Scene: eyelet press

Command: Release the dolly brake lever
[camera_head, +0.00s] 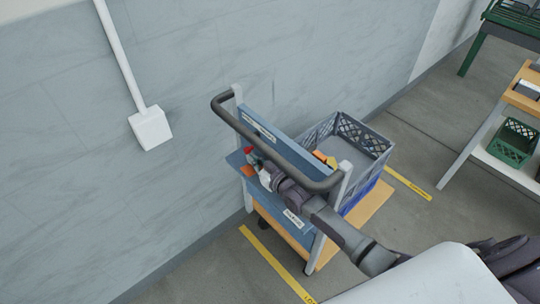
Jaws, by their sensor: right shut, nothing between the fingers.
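The dolly (366,213) stands against the wall, with a dark curved push handle (232,118) and blue cross panels. A small red knob (248,150), which looks like the end of the brake lever, shows just behind the handle at the dolly's left side. My right arm reaches in from the lower right, passing under the handle. My right gripper (257,164) is shut and empty close beside the red knob; whether they touch is not clear. The rest of the lever is hidden by the gripper. My left gripper is out of view.
A grey crate (375,141) rides on the dolly's orange deck. The handle rail and posts closely surround my right wrist. A wall box (150,128) with a conduit is at left. Yellow floor lines (270,262) flank the dolly. A workbench with a green basket (512,143) stands at right.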

